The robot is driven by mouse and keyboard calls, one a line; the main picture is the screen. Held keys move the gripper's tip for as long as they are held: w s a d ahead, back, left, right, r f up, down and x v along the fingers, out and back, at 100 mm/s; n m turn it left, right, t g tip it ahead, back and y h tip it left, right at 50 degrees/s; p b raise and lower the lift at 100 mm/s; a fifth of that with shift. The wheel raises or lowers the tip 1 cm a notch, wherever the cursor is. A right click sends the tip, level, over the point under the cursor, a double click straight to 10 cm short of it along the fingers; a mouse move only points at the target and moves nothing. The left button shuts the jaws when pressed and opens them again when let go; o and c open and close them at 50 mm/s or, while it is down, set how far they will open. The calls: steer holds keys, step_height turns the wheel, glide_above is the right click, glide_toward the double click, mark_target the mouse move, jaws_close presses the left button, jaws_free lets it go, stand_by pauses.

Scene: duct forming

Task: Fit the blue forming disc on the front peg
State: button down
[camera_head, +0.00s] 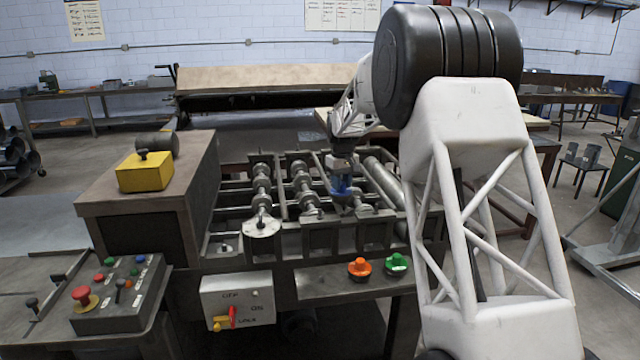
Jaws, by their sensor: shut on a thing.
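The blue forming disc (341,188) is small and partly hidden at my gripper. My gripper (343,172) points down over the right part of the forming machine (290,240) and is shut on the disc. The disc is close to the rollers and shaft ends there; I cannot tell whether it touches any of them. The front peg cannot be made out for sure; the shaft ends below the disc are small and dark. A pale metal disc (262,227) sits at the front end of the left roller shaft.
An orange knobbed piece (359,267) and a green one (397,264) stand on the front shelf. A yellow block (145,172) lies on the housing at left. A switch box (236,302) and a button panel (122,293) are at front left. My arm covers the right side.

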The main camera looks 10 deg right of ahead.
steer(key=s+d+m, duration=0.1)
steer(key=d, duration=0.4)
steer(key=s+d+m, duration=0.1)
steer(key=s+d, duration=0.1)
steer(key=d, duration=0.4)
steer(key=s+d+m, duration=0.1)
steer(key=s+d, duration=0.1)
steer(key=d, duration=0.4)
steer(key=shift+d+m, duration=0.2)
steer(key=shift+m, duration=0.1)
steer(key=shift+s+d+m, duration=1.1)
steer(key=shift+s+d, duration=1.6)
steer(key=shift+d, duration=2.05)
steer(key=shift+s+d+m, duration=1.1)
steer(key=shift+s+d, duration=1.55)
steer(key=shift+d, duration=2.1)
steer(key=a+f+n, duration=0.1)
steer(key=a, duration=0.9)
steer(key=a+f+n, duration=0.2)
steer(key=a, duration=0.8)
steer(key=a+f+n, duration=0.2)
steer(key=a, duration=0.7)
steer(key=shift+w+a+f, duration=0.25)
steer(key=shift+w+a, duration=0.05)
steer(key=shift+a, duration=0.1)
steer(key=s+a+f+n, duration=0.1)
steer(key=a+n, duration=0.3)
steer(key=a, duration=1.2)
steer(key=shift+s+f, duration=0.4)
steer(key=shift+s, duration=0.15)
